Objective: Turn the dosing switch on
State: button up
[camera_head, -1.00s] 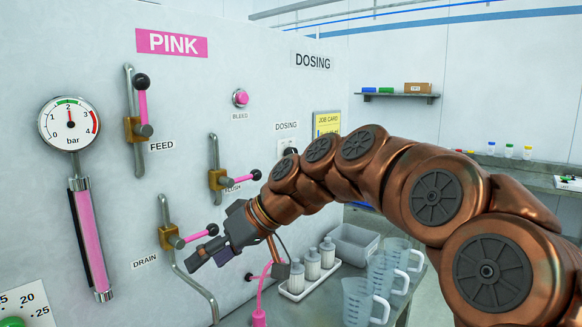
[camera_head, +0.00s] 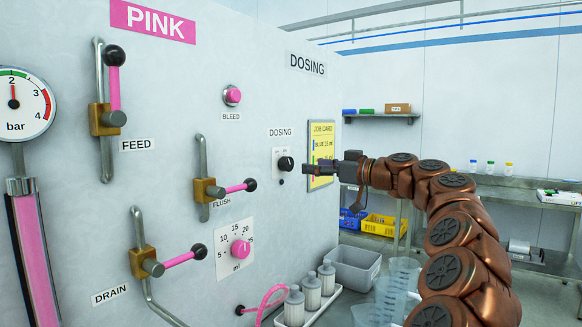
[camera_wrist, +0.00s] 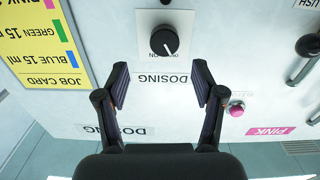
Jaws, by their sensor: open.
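The dosing switch (camera_head: 286,164) is a black rotary knob on a pale plate, under the DOSING label on the white panel. It also shows in the wrist view (camera_wrist: 164,41), upside down, with a white pointer line angled toward the lower right of that picture. The small marks by the knob are too small to read surely. My gripper (camera_head: 312,170) is just right of the switch in the head view. In the wrist view its two fingers (camera_wrist: 161,80) are spread and empty, with the knob beyond the tips and apart from them.
Pink-handled levers for FEED (camera_head: 114,84), FLUSH (camera_head: 235,188) and DRAIN (camera_head: 180,259) stick out of the panel, left of the switch. A pink dial (camera_head: 240,249) and BLEED button (camera_head: 232,95) are nearby. White bottles (camera_head: 312,290) and a grey bin (camera_head: 355,268) stand below.

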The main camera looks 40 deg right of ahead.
aim_at(290, 164)
jog(key=x, duration=0.2)
jog(key=p+x, duration=0.1)
jog(key=x, duration=0.4)
jog(key=shift+a, duration=0.3)
jog(key=c, duration=1.1)
